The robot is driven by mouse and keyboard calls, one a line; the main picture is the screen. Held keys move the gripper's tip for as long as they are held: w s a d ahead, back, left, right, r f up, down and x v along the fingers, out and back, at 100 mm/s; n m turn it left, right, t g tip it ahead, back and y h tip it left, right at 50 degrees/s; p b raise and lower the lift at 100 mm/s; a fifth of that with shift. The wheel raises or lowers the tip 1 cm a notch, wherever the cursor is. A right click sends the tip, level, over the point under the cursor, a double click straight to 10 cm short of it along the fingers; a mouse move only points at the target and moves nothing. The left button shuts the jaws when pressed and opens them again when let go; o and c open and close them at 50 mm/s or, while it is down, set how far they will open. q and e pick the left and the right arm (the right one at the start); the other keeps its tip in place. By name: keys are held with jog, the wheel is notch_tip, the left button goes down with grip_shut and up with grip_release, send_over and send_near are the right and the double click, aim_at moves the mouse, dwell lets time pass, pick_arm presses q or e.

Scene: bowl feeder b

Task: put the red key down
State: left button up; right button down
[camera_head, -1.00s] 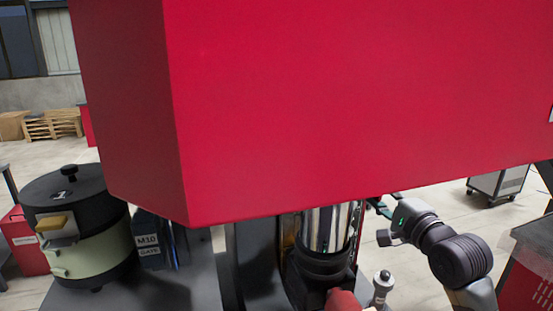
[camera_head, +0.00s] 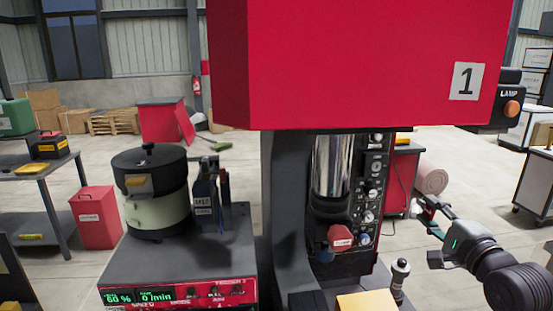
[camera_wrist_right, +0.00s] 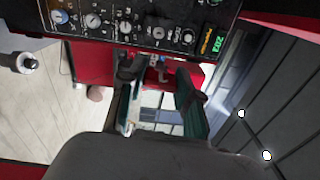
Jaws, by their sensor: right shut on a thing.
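My right gripper (camera_head: 424,208) comes in from the right in the head view, beside the machine's control panel. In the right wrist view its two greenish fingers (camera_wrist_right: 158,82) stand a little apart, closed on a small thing. Red shows between and behind the fingertips, which fits the red key (camera_wrist_right: 167,73), but its outline is mostly hidden and merges with red surfaces behind. My left gripper is not in view.
The press with its red hood (camera_head: 350,65) and dark control panel (camera_head: 374,185) stands in the centre. A red labelled part (camera_head: 340,237) sits below the metal cylinder (camera_head: 332,165). A bowl feeder (camera_head: 155,205) stands on the grey table (camera_head: 185,258) to the left.

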jog(key=s+a+f+b, duration=0.1)
jog(key=s+a+f, duration=0.35)
jog(key=f, duration=0.35)
jog(key=s+a+f+b, duration=0.1)
jog(key=s+a+f, duration=0.35)
jog(key=f, duration=0.25)
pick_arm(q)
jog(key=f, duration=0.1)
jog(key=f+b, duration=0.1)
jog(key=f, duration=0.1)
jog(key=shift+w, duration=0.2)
pick_arm(e)
jog(key=s+a+f+m+h, duration=0.1)
jog(key=s+a+f+h, duration=0.1)
jog(key=s+f, duration=0.7)
jog(key=s+a, duration=0.1)
jog(key=s, duration=0.3)
jog(key=shift+a+m+h, duration=0.25)
jog(key=shift+m+h, duration=0.05)
jog(key=shift+w+f, duration=0.1)
jog(key=shift+f, duration=0.05)
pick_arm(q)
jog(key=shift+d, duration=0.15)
pick_arm(e)
jog(key=shift+d, duration=0.1)
